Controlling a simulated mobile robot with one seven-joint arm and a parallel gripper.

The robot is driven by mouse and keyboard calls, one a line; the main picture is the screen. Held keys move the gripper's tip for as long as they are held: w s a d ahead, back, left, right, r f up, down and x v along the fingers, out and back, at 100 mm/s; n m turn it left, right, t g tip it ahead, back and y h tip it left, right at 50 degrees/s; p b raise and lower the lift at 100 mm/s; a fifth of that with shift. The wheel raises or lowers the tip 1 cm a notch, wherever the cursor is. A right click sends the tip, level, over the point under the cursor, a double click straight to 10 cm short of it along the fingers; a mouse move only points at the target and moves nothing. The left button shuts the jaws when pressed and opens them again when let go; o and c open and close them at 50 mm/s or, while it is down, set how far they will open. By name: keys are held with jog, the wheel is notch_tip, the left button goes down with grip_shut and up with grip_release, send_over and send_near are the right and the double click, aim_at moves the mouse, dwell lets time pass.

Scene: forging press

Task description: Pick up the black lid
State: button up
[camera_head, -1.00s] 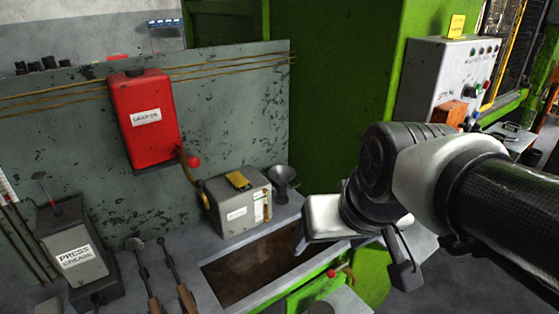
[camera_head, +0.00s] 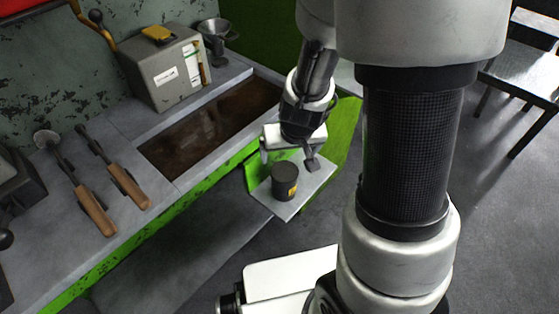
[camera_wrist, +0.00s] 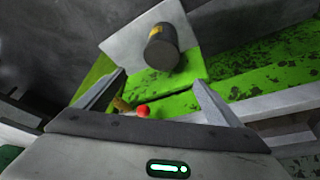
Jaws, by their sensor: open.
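A dark cylindrical can (camera_head: 285,182) with a yellow label stands upright on a small grey shelf (camera_head: 290,211). Its flat black top (camera_head: 285,171) looks like the lid, but I cannot make out a seam. My gripper (camera_head: 288,160) is open and empty, close above and behind the can in the head view. In the wrist view the can (camera_wrist: 163,50) lies beyond the fingertips of my gripper (camera_wrist: 158,80), roughly centred between them and apart from both. The small shelf (camera_wrist: 125,45) shows around it.
A grey bench with a sunken brown-filled trough (camera_head: 210,130) runs left of the shelf. Wooden-handled tools (camera_head: 97,210), a grey box (camera_head: 165,75) and a metal funnel cup (camera_head: 216,35) are on it. A red knob (camera_wrist: 143,111) shows between the fingers.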

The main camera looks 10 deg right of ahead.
jog(key=b, duration=0.3)
send_over(284, 170)
jog(key=s, duration=0.2)
notch_tip(284, 170, down, 6)
jog(key=shift+r, duration=0.2)
jog(key=b+x, duration=0.1)
jog(key=x, duration=0.1)
jog(key=s+b+x, duration=0.1)
jog(key=x, duration=0.2)
jog(key=shift+f+b, duration=0.3)
jog(key=shift+b, duration=0.1)
jog(key=shift+r, duration=0.1)
jog(key=c, duration=1.2)
jog(key=shift+o, duration=0.2)
